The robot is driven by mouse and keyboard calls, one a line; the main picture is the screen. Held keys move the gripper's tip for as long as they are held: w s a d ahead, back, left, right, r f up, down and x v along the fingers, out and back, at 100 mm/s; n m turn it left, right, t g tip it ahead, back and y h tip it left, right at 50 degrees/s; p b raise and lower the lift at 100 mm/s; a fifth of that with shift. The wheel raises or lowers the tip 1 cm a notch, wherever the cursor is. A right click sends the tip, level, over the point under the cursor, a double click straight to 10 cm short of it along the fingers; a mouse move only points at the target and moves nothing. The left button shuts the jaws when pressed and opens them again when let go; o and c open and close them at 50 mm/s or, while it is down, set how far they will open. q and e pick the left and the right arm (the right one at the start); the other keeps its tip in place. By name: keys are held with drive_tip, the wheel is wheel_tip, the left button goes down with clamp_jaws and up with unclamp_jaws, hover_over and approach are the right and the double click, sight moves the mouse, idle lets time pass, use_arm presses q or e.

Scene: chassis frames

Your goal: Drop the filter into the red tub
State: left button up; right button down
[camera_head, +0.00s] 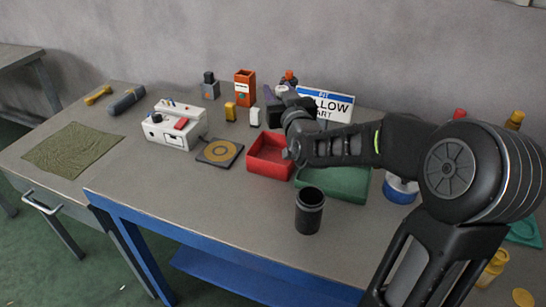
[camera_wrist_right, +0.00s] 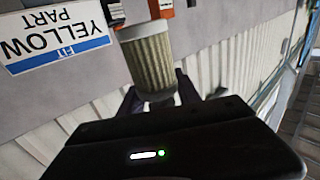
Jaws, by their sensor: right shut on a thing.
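The red tub (camera_head: 266,168) stands open on the table, left of the green container, partly overlapped by my right wrist in the head view. The filter (camera_wrist_right: 147,60) is a pale pleated cylinder with a light rim, held between the fingers of my right gripper (camera_wrist_right: 160,98) in the right wrist view. In the head view the right gripper (camera_head: 280,96) reaches toward the wall, appearing behind the tub; the filter is mostly hidden there. My left gripper is not in view.
A black cup (camera_head: 309,211) stands in front of the green container (camera_head: 335,184). A blue-and-white sign (camera_head: 327,104) stands behind the right forearm. A white box (camera_head: 176,125), a dark plate with a tan ring (camera_head: 219,152) and an orange holder (camera_head: 245,88) are left. The front middle tabletop is clear.

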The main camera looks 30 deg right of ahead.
drive_tip(key=shift+f, duration=0.1)
wheel_tip(320, 180, down, 6)
drive_tip(key=b, duration=0.3)
idle(0.3)
drive_tip(key=c, duration=0.8)
unclamp_jaws()
drive_tip(key=shift+o, duration=0.2)
drive_tip(key=shift+r, duration=0.3)
wheel_tip(320, 180, up, 10)
drive_tip(key=shift+f, duration=0.15)
